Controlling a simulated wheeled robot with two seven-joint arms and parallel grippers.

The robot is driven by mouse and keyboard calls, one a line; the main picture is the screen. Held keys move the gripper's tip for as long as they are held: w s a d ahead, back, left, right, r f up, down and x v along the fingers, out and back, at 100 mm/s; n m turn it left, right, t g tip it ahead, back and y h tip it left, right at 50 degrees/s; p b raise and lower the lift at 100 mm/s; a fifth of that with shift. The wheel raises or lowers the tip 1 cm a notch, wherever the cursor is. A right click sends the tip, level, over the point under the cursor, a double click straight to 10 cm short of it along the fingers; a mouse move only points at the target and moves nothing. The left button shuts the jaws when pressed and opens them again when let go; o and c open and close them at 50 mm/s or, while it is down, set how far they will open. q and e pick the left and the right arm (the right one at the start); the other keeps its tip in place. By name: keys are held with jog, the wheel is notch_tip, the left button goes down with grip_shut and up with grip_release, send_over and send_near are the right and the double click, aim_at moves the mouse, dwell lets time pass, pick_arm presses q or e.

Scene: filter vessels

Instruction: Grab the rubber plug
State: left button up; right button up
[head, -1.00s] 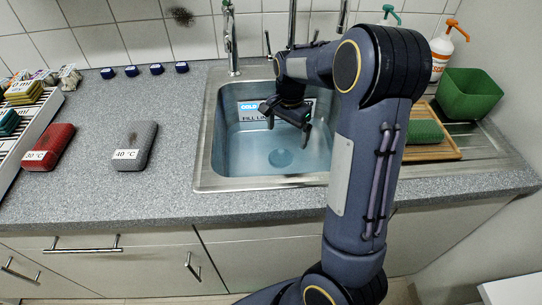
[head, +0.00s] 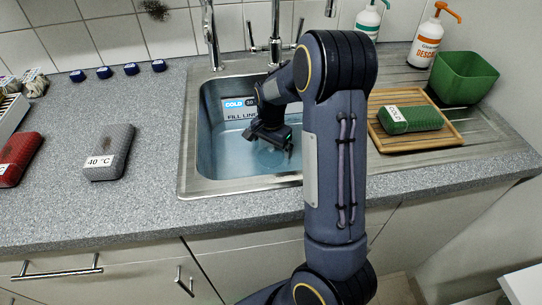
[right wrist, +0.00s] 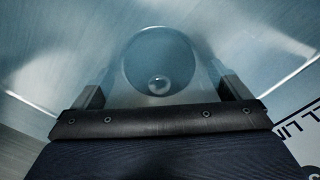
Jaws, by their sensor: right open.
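My right gripper (head: 271,143) is inside the sink basin (head: 208,140), open, above the basin floor. In the right wrist view its fingers (right wrist: 160,88) stand on either side, with the plug between and beyond them; nothing is held. I cannot tell the exact height left between fingers and plug. In the head view my gripper largely hides the plug. My left gripper is not in view.
The sink holds water and has a cold/fill-line label (head: 240,108). The tap (head: 209,40) rises behind it. Right of it are a wooden tray (head: 447,136) with a green case (head: 412,119), a green bin (head: 465,78) and bottles. A grey case (head: 108,160) lies on the left counter.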

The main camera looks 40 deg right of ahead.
aim_at(271, 148)
jog(key=shift+c, duration=0.2)
jog(key=c, duration=1)
jog(key=shift+r, duration=0.1)
jog(key=shift+r, duration=0.4)
notch_tip(271, 148, up, 2)
jog(key=shift+r+p, duration=0.15)
jog(key=shift+p, duration=0.2)
jog(key=s+a+r+p, duration=0.2)
jog(key=s+a+r, duration=0.5)
jog(key=s, duration=0.5)
notch_tip(271, 148, up, 3)
jog(key=shift+f, duration=0.1)
